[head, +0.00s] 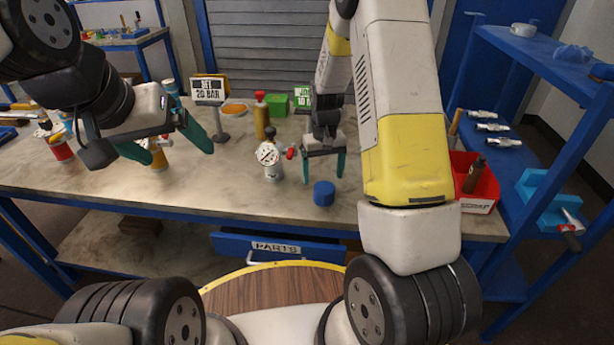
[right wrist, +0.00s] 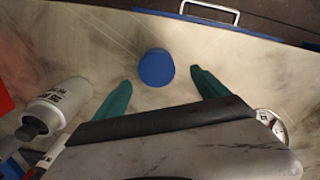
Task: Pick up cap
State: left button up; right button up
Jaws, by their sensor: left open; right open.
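The blue cap (head: 324,193) lies on the workbench near its front edge. It also shows in the right wrist view (right wrist: 156,68), between and slightly beyond the fingertips. My right gripper (head: 323,178) is open, with its green fingers pointing down just behind the cap; it holds nothing. My left gripper (head: 180,157) is open over the left part of the bench, far from the cap, with a yellowish vessel partly hidden behind it.
A white vessel with a gauge (head: 269,155) stands left of the right gripper. A yellow bottle with a red top (head: 262,115) and a green block (head: 278,105) are behind. A red bin (head: 480,205) is at right. Bench around the cap is clear.

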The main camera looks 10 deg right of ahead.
aim_at(324, 188)
jog(key=f, duration=0.6)
jog(key=shift+d+f, duration=0.25)
jog(key=shift+f, duration=0.05)
jog(key=c, duration=1.4)
